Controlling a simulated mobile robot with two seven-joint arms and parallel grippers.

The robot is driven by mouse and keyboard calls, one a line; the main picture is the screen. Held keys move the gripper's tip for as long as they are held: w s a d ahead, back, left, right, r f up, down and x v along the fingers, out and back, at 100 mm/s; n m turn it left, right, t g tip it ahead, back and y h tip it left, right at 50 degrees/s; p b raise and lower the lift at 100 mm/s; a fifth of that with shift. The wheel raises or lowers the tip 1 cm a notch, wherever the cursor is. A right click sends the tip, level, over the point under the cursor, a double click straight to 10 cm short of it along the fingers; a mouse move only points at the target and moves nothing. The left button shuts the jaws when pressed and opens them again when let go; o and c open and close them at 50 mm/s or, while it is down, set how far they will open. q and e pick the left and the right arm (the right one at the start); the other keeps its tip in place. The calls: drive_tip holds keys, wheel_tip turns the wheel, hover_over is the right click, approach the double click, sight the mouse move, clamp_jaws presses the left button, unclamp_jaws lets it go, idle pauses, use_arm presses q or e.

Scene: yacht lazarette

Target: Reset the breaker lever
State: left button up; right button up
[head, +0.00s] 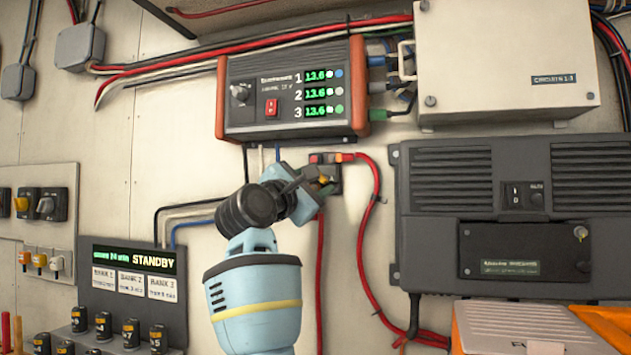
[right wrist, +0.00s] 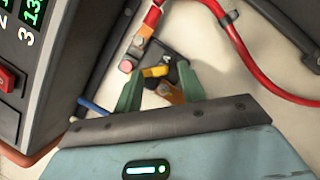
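The breaker is a small dark block (head: 335,173) on the wall below the orange-ended charger, with red cable ends at its top. In the right wrist view its dark body (right wrist: 175,66) carries a yellow lever (right wrist: 155,71) and an orange tab (right wrist: 171,93). My right gripper (head: 316,186) is at the breaker and partly hides it. In the right wrist view the green fingers of my right gripper (right wrist: 160,84) stand apart, with the lever and tab between them. Contact with the lever cannot be told. My left gripper is out of view.
The charger (head: 290,90) hangs just above my right gripper. A red cable (head: 365,230) loops down right of the breaker, beside a dark inverter (head: 440,240). A standby panel (head: 135,285) and switches (head: 40,205) are at left.

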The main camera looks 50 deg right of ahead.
drive_tip(key=shift+c, duration=0.4)
clamp_jaws()
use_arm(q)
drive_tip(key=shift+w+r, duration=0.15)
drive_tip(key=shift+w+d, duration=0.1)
use_arm(e)
drive_tip(key=r+n+t+p, duration=0.1)
drive_tip(key=n+t+p, duration=0.1)
drive_tip(key=n+p, duration=0.1)
drive_tip(key=s+r+n+t+p, duration=0.1)
drive_tip(key=n+p, duration=0.3)
drive_tip(key=s+d+r+n+t+p, duration=0.1)
drive_tip(key=n+t+p, duration=0.1)
drive_tip(key=n+p, duration=0.1)
drive_tip(key=shift+s+n+t, duration=0.1)
drive_tip(key=shift+n+t, duration=0.2)
drive_tip(key=shift+n, duration=0.4)
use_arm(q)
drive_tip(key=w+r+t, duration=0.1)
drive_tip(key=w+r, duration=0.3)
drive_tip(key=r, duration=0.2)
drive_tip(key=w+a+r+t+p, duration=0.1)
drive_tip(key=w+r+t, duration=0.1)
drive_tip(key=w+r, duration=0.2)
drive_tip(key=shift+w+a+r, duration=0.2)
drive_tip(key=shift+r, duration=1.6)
use_arm(e)
drive_tip(key=shift+w+f+n+t+y, duration=0.2)
drive_tip(key=shift+n+t+y, duration=0.25)
drive_tip(key=shift+n, duration=0.25)
